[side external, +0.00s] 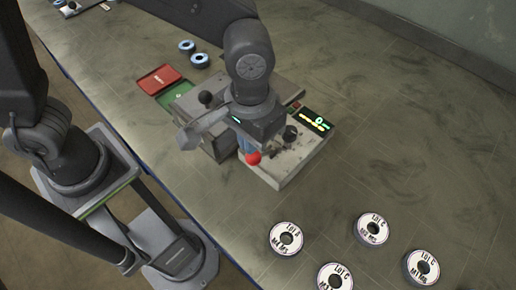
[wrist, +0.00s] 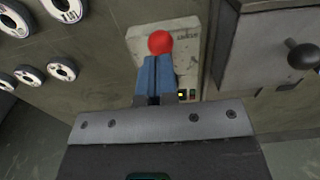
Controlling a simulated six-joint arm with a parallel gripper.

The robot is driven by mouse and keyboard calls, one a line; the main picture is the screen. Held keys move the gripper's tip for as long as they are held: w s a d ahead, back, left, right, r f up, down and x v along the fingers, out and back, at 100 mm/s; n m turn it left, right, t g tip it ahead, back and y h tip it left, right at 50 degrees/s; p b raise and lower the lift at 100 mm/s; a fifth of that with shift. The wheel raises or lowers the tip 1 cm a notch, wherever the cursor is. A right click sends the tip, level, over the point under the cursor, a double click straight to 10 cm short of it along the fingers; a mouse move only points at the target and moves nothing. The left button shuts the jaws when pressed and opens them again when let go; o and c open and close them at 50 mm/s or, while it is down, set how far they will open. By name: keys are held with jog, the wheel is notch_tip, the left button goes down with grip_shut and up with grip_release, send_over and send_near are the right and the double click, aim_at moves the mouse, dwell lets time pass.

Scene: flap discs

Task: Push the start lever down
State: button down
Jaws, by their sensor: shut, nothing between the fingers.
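A red ball knob (side external: 253,158), which looks like the end of the start lever, is at the left front of the pale control panel (side external: 285,165). It also shows in the wrist view (wrist: 160,42); its shaft is hidden. My gripper (side external: 250,146) is above the panel with its blue fingers shut and empty. In the wrist view my gripper (wrist: 157,62) has its fingertips right at the knob's near edge. I cannot tell whether they touch it.
A grey machine box (side external: 190,112) with a black knob (side external: 205,98) adjoins the panel. A lit display (side external: 315,120) and another black knob (side external: 290,132) are on the panel. A red tray (side external: 158,79) and green tray (side external: 178,97) lie behind. Several labelled discs (side external: 286,239) lie in front.

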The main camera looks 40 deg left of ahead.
jog(key=shift+f, duration=0.1)
dwell(0.4)
jog(key=shift+f, duration=1.95)
jog(key=shift+r, duration=4.55)
